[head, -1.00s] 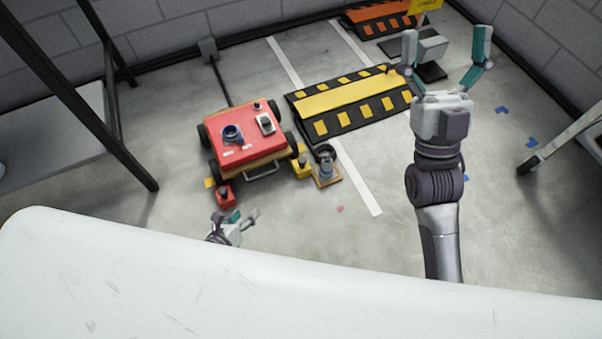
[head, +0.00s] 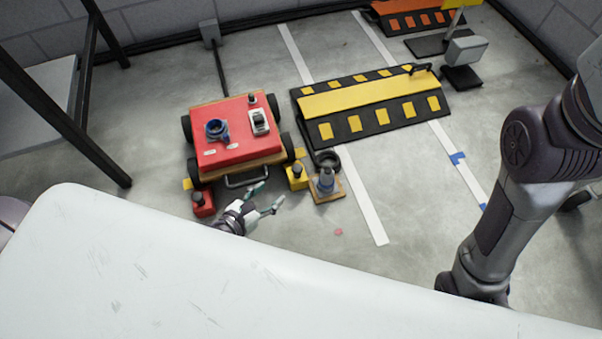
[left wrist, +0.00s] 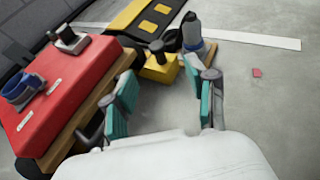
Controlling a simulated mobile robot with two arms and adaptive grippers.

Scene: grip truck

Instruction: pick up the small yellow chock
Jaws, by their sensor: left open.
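The small yellow chock (head: 297,177), a yellow block with a dark knob on top, sits on the floor by the front right corner of the red truck. My left gripper (head: 272,196) is open and empty, in front of the truck, with its fingers pointing toward the chock but apart from it. In the left wrist view the chock (left wrist: 160,70) shows ahead, beyond the gap between the teal-padded fingers (left wrist: 167,90). My right arm comes up at the right, and its gripper is out of the picture.
The red truck (head: 237,133) stands close behind my left gripper. A red chock (head: 203,203) is at its front left. A grey-blue bottle-like object on a wooden base (head: 326,186) stands just right of the yellow chock.

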